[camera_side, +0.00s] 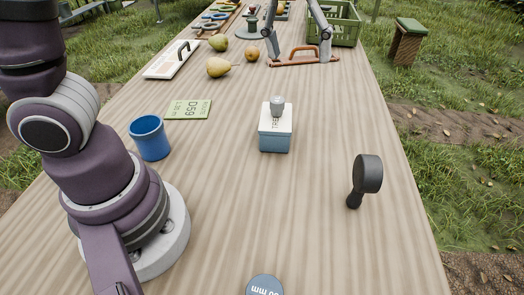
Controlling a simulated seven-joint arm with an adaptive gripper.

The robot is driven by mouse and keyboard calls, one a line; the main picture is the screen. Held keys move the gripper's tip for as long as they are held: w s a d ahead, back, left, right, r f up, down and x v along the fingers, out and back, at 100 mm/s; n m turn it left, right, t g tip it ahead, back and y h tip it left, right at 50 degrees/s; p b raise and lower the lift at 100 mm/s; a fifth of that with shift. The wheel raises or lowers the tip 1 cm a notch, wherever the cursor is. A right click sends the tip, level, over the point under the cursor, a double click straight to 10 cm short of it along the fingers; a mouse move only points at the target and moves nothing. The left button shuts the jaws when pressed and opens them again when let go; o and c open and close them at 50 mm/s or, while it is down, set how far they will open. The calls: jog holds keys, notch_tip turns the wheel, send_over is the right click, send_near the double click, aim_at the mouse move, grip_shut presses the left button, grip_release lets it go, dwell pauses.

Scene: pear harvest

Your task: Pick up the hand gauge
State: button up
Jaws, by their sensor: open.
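A dark grey tool with a thick round head and a short handle (368,174) is on the right of the table; it looks like the hand gauge. The front of its head is turned away from the camera. A blue-grey disc marked "60 mm" (264,286) is cut off by the bottom edge. My gripper (298,57) comes down from the top of the view with its two grey fingers apart and nothing seen held between them. It is far from the dark tool. Its upper part is out of view.
A white-topped blue box (276,143) with a grey knob stands mid-table. A blue cup (150,138), a green card (188,109), pears (218,67), a white tray (160,70), a brown handled tool (285,62) and a green crate (346,40) lie further left or back.

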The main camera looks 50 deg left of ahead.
jog(key=w+d+f+n+y, duration=0.2)
jog(key=w+d+f, duration=0.15)
jog(key=d, duration=0.35)
jog(key=n+y, duration=0.1)
jog(key=n, duration=0.1)
send_over(365, 171)
jog(key=d, duration=0.2)
notch_tip(365, 171, down, 5)
jog(key=shift+w+f, duration=0.1)
jog(key=x, duration=1)
jog(key=shift+a, duration=0.2)
grip_shut()
